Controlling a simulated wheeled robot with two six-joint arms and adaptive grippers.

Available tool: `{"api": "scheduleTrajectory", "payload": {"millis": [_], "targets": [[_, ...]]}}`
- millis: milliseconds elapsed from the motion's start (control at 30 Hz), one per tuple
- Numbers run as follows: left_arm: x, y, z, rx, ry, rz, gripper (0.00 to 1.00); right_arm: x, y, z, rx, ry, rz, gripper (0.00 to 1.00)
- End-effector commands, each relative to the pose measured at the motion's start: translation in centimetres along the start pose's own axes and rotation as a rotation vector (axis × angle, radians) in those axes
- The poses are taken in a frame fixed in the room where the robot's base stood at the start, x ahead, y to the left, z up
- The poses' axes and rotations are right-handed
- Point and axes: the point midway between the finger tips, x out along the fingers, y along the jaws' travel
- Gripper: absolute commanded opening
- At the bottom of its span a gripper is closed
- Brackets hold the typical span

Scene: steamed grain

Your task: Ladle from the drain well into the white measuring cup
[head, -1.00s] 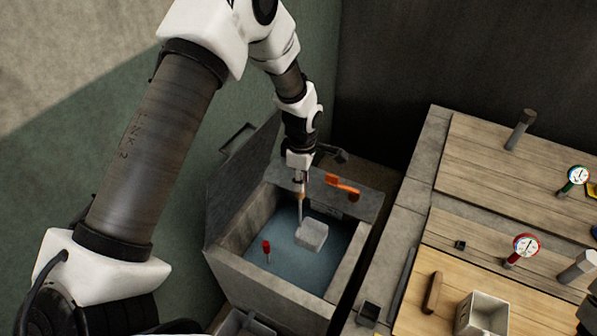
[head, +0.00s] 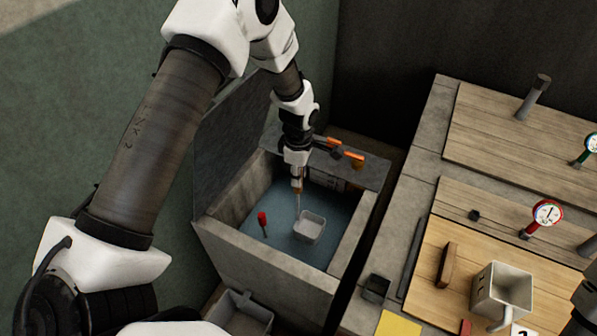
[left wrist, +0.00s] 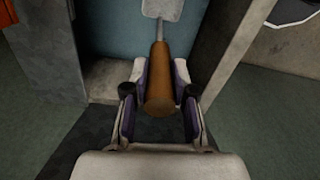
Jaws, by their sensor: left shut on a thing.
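The drain well (head: 262,266) is a grey concrete box with a blue interior, left of the counter in the head view. My left gripper (head: 297,172) is over it, shut on the ladle's brown handle (left wrist: 160,92), which shows between the fingers in the left wrist view. The ladle's pale square bowl (head: 309,228) hangs inside the well, with its open top showing. I cannot tell what the bowl holds. The white measuring cup (head: 489,291) stands on the wooden board at the lower right, its handle toward the picture's bottom. My right gripper is not in view.
A raised lid (head: 228,142) stands at the well's left. A red-topped stick (head: 262,219) is in the well, and an orange-handled part (head: 346,154) is at its back ledge. A gauge (head: 546,214) and a brown block (head: 447,265) are near the cup.

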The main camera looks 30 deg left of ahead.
Motion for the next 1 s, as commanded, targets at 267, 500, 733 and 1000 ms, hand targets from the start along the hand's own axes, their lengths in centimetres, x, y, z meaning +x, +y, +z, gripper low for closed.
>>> {"api": "scheduleTrajectory", "payload": {"millis": [267,500,733,1000], "targets": [[4.7,0.0,0.0,0.0,0.0,0.001,0.0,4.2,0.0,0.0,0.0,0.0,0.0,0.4],[8.2,0.0,0.0,0.0,0.0,0.0,0.0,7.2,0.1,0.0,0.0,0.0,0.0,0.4],[11.5,0.0,0.1,0.0,0.0,0.0,0.0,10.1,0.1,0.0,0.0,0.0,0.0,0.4],[14.8,0.0,0.1,0.0,0.0,0.0,0.0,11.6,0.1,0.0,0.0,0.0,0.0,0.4]]}}
